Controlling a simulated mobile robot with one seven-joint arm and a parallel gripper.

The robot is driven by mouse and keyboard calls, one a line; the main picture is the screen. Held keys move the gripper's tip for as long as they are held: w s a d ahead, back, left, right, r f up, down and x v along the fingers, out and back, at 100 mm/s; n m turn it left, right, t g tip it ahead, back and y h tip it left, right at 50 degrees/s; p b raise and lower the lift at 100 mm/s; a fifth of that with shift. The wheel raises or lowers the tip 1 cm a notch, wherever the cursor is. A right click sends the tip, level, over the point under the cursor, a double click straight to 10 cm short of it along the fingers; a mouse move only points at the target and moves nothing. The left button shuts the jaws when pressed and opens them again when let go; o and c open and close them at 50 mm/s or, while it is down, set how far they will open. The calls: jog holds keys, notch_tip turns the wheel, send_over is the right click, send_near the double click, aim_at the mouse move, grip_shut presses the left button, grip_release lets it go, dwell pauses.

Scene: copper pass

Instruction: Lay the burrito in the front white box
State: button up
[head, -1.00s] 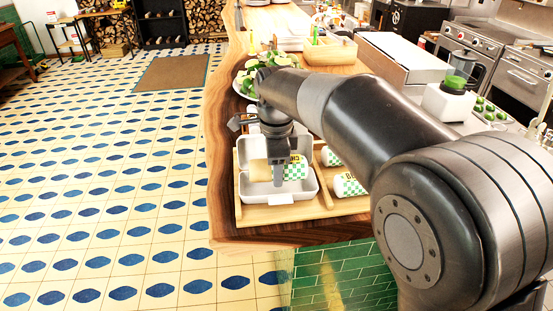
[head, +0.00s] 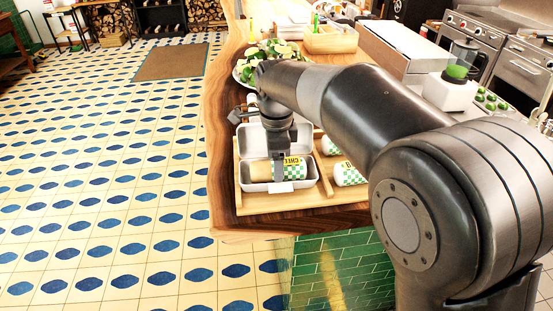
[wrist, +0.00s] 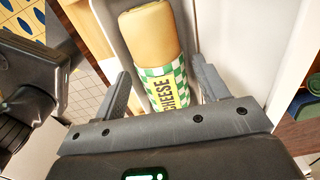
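The burrito (head: 260,171) has a bare tan end and a green-and-white checked wrapper marked CHEESE. It lies lengthwise inside the front white box (head: 281,187), whose lid stands open at the back. In the wrist view the burrito (wrist: 150,35) rests between the pale box walls. My gripper (head: 279,174) is down at the box over the burrito's middle and hides part of it. In the wrist view its two fingers (wrist: 163,88) stand either side of the wrapper, with a gap visible at least on the left, so it looks open.
The box stands in a wooden tray (head: 320,204) near the counter's end. More wrapped burritos (head: 350,174) lie in the tray's right compartment. A plate of green food (head: 268,52) and a wooden bin (head: 330,40) are behind. Open tiled floor (head: 110,180) is at left.

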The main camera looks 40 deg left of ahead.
jog(key=shift+o, duration=0.4)
jog(key=shift+r, duration=0.1)
notch_tip(320, 180, up, 11)
jog(key=w+d+r+n, duration=0.1)
jog(key=w+d, duration=0.1)
jog(key=d, duration=0.5)
jog(key=w+d+r+n, duration=0.1)
jog(key=w+d, duration=0.2)
jog(key=d, duration=0.4)
jog(key=s+d+n+t+y, duration=0.1)
jog(key=s+d+n+t, duration=0.1)
jog(key=d, duration=1.4)
jog(key=s+d+f+n+t, duration=0.1)
jog(key=s+d+f, duration=0.2)
jog(key=d, duration=0.3)
jog(key=s+d+f+n+t, duration=0.1)
jog(key=s+d+f+n, duration=0.1)
jog(key=d, duration=0.4)
jog(key=s+d+f+n+t+h, duration=0.1)
jog(key=s+d+f+n, duration=0.1)
jog(key=s+d+f, duration=0.2)
jog(key=s+d, duration=0.2)
jog(key=d, duration=0.1)
jog(key=shift+s+t, duration=0.3)
jog(key=shift+s, duration=0.05)
jog(key=shift+c, duration=0.3)
